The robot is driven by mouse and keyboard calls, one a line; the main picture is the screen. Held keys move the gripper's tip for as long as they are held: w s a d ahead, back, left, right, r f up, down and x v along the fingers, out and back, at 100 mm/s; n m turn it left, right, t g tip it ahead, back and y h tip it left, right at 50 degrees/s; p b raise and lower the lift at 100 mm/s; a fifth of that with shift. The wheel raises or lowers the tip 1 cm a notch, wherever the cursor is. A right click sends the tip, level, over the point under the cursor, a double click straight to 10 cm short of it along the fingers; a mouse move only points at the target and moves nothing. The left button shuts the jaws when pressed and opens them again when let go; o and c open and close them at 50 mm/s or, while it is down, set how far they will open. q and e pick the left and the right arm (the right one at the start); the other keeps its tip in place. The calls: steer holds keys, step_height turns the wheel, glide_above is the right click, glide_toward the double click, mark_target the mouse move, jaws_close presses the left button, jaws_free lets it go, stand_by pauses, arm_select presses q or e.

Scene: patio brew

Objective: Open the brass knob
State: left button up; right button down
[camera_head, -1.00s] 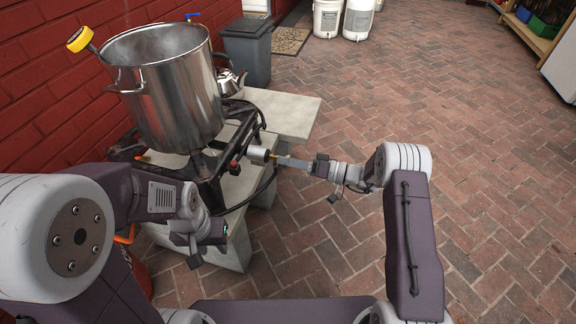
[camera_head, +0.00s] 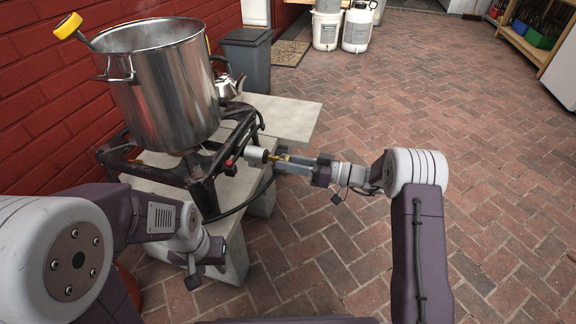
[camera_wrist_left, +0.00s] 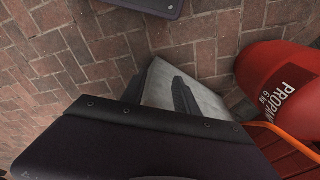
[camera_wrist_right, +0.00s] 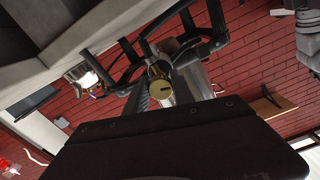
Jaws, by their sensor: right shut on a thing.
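The brass knob (camera_head: 279,153) is at the end of a silver cylinder at the front right of the black burner stand. It shows as a round brass face with a dark slot in the right wrist view (camera_wrist_right: 160,89). My right gripper (camera_head: 283,158) is shut on the knob, its grey fingers on either side of it. My left gripper (camera_head: 194,268) hangs low at the stand's near side, apart from the knob. Its dark fingers show close together in the left wrist view (camera_wrist_left: 185,97); whether they touch is unclear.
Concrete slabs (camera_head: 285,115) lie beneath. A red propane cylinder (camera_wrist_left: 280,80) is near my left gripper. A black hose curves below the knob.

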steer(key=shift+f, duration=0.1)
stand_by(0.3)
steer(key=c, duration=1.1)
jaws_free()
steer(key=shift+o, duration=0.2)
steer(key=p+v, duration=0.4)
steer(key=v, duration=0.5)
